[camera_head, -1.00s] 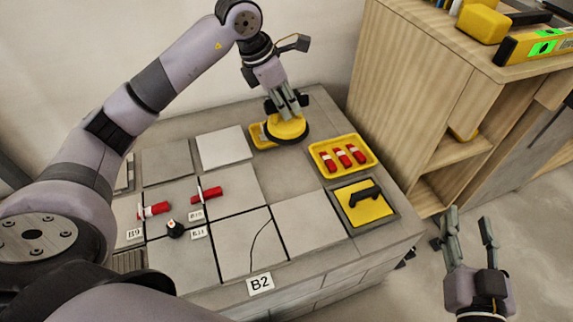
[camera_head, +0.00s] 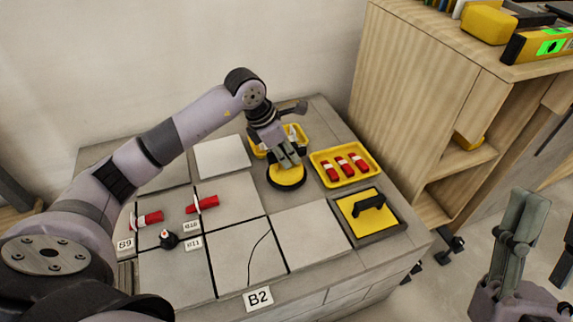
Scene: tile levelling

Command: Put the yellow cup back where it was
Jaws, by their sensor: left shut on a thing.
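The yellow cup (camera_head: 287,181) is a round yellow disc with a black rim, at the middle right of the tiled block. My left gripper (camera_head: 288,162) is shut on its top, pointing down. The fingers hide the cup's handle. I cannot tell whether the cup touches the surface or hangs just above it. A small yellow tray (camera_head: 258,152) lies behind the cup, partly hidden by my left arm. My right gripper (camera_head: 543,245) is open and empty at the lower right, off the block, partly cut by the frame edge.
Red pieces (camera_head: 203,204) and a black knob (camera_head: 168,240) lie on the left tiles. A wooden cabinet (camera_head: 400,90) stands right.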

